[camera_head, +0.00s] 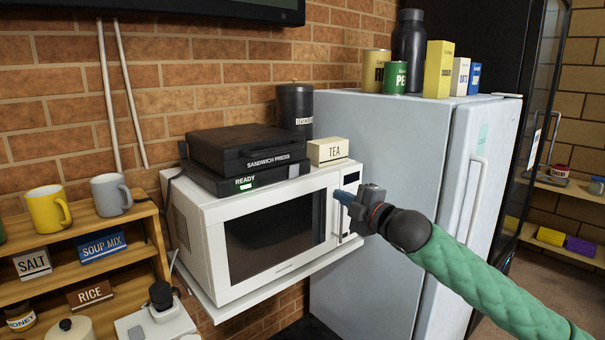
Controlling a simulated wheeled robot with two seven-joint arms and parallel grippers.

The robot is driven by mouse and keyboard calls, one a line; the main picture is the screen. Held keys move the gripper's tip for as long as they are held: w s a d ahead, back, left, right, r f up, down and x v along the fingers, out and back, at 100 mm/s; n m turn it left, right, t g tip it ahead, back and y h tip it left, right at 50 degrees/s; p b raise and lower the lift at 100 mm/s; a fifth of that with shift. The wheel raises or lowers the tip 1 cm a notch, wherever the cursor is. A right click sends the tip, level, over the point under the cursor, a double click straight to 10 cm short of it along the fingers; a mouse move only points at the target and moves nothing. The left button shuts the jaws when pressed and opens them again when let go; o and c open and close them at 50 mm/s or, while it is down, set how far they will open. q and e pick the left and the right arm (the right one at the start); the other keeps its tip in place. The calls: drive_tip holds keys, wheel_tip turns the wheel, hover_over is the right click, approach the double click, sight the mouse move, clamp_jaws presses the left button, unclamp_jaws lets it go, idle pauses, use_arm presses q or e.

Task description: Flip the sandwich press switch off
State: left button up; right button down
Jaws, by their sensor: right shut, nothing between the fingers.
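The black sandwich press (246,153) sits closed on top of the white microwave (273,236). Its front reads "SANDWICH PRESS" and "READY", and a small green light glows below the word "READY". The switch is too small to make out clearly; a small pale patch (293,171) shows at the right end of the press front. My right gripper (340,197) comes in on a green-sleeved arm from the right. It is shut and empty, in front of the microwave's right side, lower than and to the right of the press. My left gripper is out of view.
A TEA box (327,151) and a dark canister (295,108) stand beside the press. A fridge (385,170) with tins, boxes and a bottle on top stands right. A wooden shelf (90,222) with two mugs is left. A wall screen hangs above.

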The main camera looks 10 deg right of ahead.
drive_tip(key=n, duration=0.1)
drive_tip(key=a+r+n+y, duration=0.1)
drive_tip(key=shift+s+r+n, duration=0.2)
drive_tip(key=shift+s+n, duration=0.2)
drive_tip(key=p, duration=0.2)
approach(295, 168)
drive_tip(key=p+x, duration=0.2)
drive_tip(key=x, duration=0.4)
drive_tip(key=shift+w+d+p, duration=0.1)
drive_tip(key=shift+w+p, duration=0.05)
drive_tip(key=shift+p, duration=0.2)
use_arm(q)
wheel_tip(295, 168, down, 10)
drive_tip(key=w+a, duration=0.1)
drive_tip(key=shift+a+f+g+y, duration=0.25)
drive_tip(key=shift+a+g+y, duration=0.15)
use_arm(e)
drive_tip(key=shift+w+a, duration=0.2)
drive_tip(key=shift+w, duration=0.05)
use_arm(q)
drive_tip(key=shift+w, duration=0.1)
